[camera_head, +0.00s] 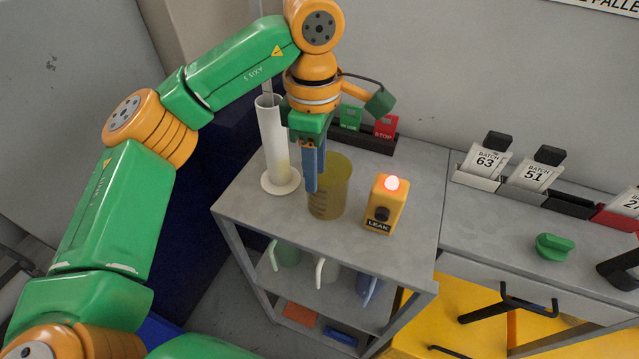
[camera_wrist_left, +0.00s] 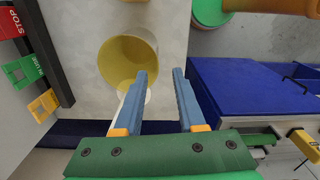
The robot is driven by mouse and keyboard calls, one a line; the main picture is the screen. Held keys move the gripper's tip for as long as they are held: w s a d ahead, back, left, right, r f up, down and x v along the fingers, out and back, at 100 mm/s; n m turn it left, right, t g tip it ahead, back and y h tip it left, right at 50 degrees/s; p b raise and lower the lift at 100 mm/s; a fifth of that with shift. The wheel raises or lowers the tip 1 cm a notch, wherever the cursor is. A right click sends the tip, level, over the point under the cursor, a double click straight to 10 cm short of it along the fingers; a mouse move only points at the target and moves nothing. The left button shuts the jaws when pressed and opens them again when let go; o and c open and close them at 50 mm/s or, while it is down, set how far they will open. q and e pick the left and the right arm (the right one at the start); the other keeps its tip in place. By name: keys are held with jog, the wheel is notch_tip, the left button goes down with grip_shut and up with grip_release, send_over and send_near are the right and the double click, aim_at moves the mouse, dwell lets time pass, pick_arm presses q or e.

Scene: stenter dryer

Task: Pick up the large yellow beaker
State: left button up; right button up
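The large yellow beaker (camera_head: 329,190) stands upright on the grey cart top in the head view, between a tall white cylinder and the yellow leak box. In the left wrist view its round yellow mouth (camera_wrist_left: 124,63) faces the camera, left of centre. My left gripper (camera_head: 313,187) points down at the beaker's left side in the head view and hides part of it. In the left wrist view my left gripper (camera_wrist_left: 160,76) has its two blue fingers apart, with nothing held between them. One finger overlaps the beaker's lower right edge; I cannot tell whether they touch. My right gripper is not in view.
The white cylinder (camera_head: 275,148) stands close left of the beaker. The leak box (camera_head: 384,206) with a lit red lamp stands to its right. Several jugs stand on the shelf below. The cart's front right top is clear.

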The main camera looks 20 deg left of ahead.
pick_arm(q)
jog(key=f, duration=0.2)
jog(key=p, duration=0.2)
send_over(321, 219)
notch_tip(321, 219, down, 5)
jog(key=shift+f, duration=0.35)
grip_shut()
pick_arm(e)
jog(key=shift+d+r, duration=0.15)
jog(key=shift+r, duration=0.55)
